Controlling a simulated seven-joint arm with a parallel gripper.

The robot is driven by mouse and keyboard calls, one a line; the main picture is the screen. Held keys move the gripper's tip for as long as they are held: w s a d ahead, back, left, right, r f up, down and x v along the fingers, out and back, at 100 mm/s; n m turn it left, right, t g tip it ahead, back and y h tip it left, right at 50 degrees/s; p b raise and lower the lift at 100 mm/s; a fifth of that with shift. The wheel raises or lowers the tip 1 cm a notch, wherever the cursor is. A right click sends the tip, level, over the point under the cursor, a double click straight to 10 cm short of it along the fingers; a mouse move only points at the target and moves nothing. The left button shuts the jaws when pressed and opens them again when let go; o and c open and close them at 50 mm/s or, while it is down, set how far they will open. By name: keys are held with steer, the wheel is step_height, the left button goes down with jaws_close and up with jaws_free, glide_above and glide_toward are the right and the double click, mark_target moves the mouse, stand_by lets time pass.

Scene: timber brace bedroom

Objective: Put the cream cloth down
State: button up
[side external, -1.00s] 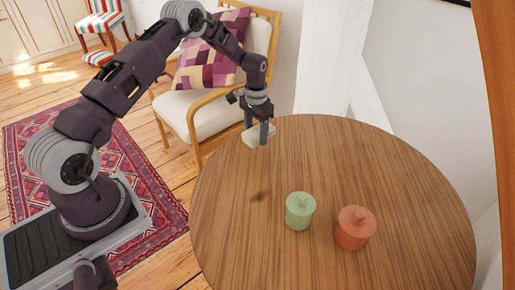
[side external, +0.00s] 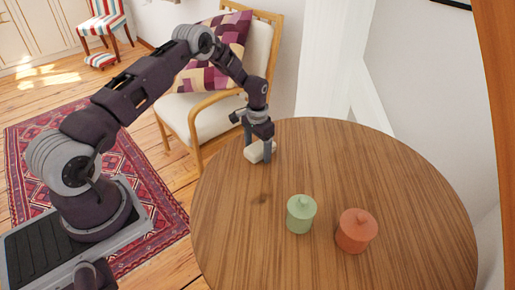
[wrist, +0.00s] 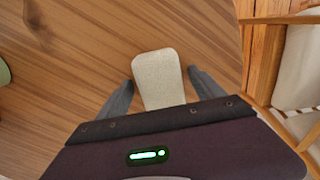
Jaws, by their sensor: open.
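The cream cloth (side external: 256,153) is a small folded pad at the far left part of the round wooden table, seen between and beside my fingers. In the wrist view the cloth (wrist: 158,78) lies between the two fingertips, with a gap visible on each side. My gripper (side external: 257,158) points down at the table and is open around the cloth. The fingers also show in the wrist view (wrist: 160,80). The cloth appears to rest on the tabletop. Part of it is hidden by my gripper.
A green lidded pot (side external: 301,215) and an orange lidded pot (side external: 355,231) stand nearer the front of the table (side external: 400,180). A wooden armchair (side external: 205,118) stands close behind the table's left edge. The table's right and back are clear.

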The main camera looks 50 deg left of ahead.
step_height(320, 180, up, 12)
step_height(320, 180, up, 13)
steer(key=t, duration=0.1)
glide_above(257, 147)
steer(key=s+d, duration=0.3)
steer(key=d, duration=0.2)
steer(key=s+d+r+t, duration=0.2)
steer(key=s+d+r, duration=0.3)
steer(key=s+r, duration=0.5)
steer(key=s+d+r+t, duration=0.1)
steer(key=s+d, duration=0.1)
steer(key=s, duration=0.8)
steer(key=s+d+r+t, duration=0.1)
steer(key=s+d, duration=0.2)
steer(key=s, duration=0.8)
steer(key=shift+d+r+t, duration=0.3)
steer(key=shift+d+r, duration=0.05)
steer(key=shift+o, duration=0.4)
steer(key=shift+w+r, duration=0.1)
steer(key=shift+w, duration=0.05)
